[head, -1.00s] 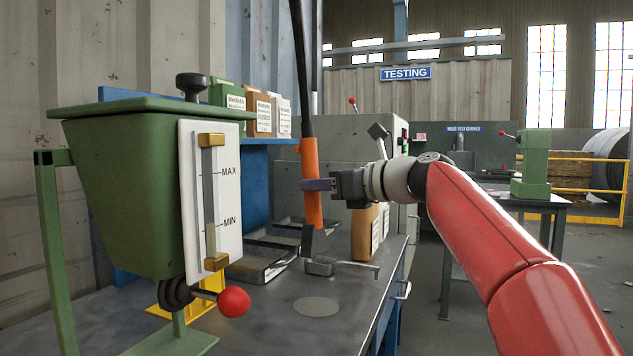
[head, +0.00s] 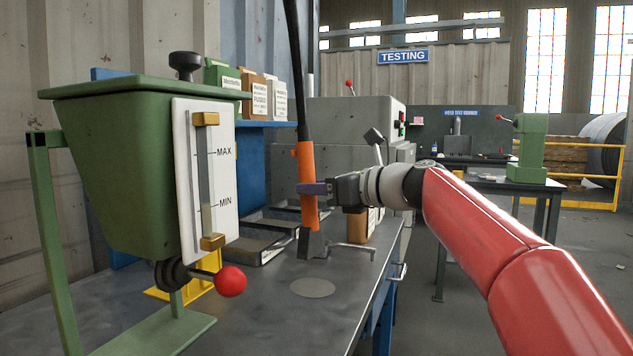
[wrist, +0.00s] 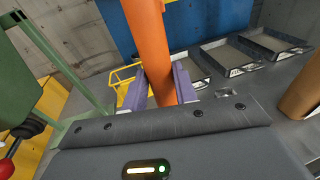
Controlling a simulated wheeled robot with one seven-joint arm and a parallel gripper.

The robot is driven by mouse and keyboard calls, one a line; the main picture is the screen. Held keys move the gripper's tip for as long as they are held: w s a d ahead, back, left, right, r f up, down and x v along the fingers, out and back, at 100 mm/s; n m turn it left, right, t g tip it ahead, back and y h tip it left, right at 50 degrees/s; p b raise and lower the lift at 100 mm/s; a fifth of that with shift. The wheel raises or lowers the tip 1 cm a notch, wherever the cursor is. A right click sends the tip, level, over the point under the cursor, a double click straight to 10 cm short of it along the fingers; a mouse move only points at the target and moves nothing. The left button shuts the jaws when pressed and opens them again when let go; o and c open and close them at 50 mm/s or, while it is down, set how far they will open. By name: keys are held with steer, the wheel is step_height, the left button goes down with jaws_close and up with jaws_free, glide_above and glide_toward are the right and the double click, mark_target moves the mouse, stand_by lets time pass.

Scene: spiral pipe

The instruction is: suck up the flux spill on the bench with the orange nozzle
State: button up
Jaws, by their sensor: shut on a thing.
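The orange nozzle (head: 306,185) hangs from a black hose (head: 297,80) and has a dark flat tip at its lower end. My gripper (head: 314,189) is shut on the nozzle's orange tube, seen from the side in the head view. In the wrist view the nozzle (wrist: 150,50) stands between the two purple fingers (wrist: 165,88). The nozzle is nearly upright, tilted slightly. The flux spill (head: 313,288) is a flat grey round patch on the bench (head: 265,325). The nozzle tip is above and behind the spill, apart from it.
A green hopper (head: 115,170) with a red-knobbed lever (head: 231,281) stands at the left of the bench. Metal trays (head: 258,247) lie behind the nozzle. The bench's right edge has blue drawers below.

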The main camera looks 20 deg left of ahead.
mark_target(316, 205)
steer(key=shift+f, duration=1.7)
steer(key=shift+s+a+b, duration=0.8)
steer(key=shift+s+a, duration=0.15)
steer(key=shift+a, duration=0.15)
steer(key=shift+d, duration=0.15)
steer(key=shift+r+p, duration=0.9)
steer(key=shift+r, duration=0.6)
step_height(316, 205, up, 7)
